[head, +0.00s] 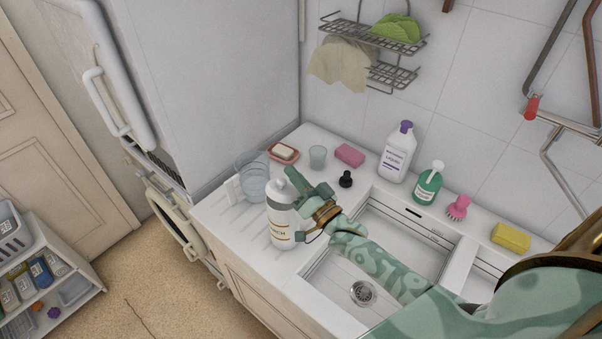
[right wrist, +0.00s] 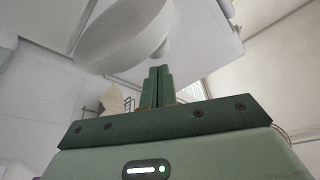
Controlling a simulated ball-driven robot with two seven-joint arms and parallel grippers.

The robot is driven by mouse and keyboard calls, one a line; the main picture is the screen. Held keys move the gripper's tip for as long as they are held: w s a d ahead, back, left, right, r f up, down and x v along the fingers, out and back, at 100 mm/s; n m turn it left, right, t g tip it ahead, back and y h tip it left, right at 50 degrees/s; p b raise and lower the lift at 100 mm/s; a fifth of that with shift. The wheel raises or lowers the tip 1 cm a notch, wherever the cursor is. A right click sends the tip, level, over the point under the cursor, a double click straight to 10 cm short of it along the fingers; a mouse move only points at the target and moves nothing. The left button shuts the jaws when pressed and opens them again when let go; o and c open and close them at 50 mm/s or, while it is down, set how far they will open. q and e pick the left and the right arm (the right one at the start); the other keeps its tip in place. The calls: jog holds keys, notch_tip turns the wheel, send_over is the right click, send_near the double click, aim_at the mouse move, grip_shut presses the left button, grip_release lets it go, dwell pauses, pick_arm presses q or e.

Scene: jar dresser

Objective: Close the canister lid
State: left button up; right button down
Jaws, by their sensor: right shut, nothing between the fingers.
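The canister (head: 283,228) is a white jar with a dark-lettered label, standing upright on the counter left of the sink. Its pale grey lid (head: 280,190) is at the top; I cannot tell from the head view whether it is fully seated. My right gripper (head: 299,199) is beside the top of the canister, on its right, and partly covers that side. In the right wrist view the gripper's fingers (right wrist: 158,86) are shut together with nothing between them. A large pale round shape, probably the lid, is just beyond the fingertips; contact is unclear. My left gripper is not in view.
A clear bluish container (head: 251,178) stands close behind the canister to the left. A soap dish (head: 284,153), a glass (head: 317,158), a pink sponge (head: 349,155) and a small black object (head: 346,179) are behind. The sink (head: 405,240) lies right, under my arm.

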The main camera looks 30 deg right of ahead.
aim_at(284, 196)
jog(key=n, duration=0.1)
jog(key=a+f+n+y+b, duration=0.1)
jog(key=n, duration=0.1)
jog(key=s+a+n+y+b, duration=0.1)
jog(key=n, duration=0.1)
jog(key=shift+a+f, duration=0.1)
jog(key=shift+f, duration=0.15)
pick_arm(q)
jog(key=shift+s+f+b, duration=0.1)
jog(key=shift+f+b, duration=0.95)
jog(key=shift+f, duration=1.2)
pick_arm(e)
jog(key=shift+s+a+f+n+g+y, duration=0.15)
jog(key=shift+a+f+n+y, duration=0.25)
jog(key=shift+n, duration=0.35)
jog(key=shift+s+a+f+n+g+y, duration=0.15)
jog(key=shift+n+y, duration=0.3)
jog(key=shift+n, duration=0.35)
jog(key=shift+a+f+n+g+y, duration=0.15)
jog(key=shift+a+n+y, duration=0.25)
jog(key=shift+n, duration=0.35)
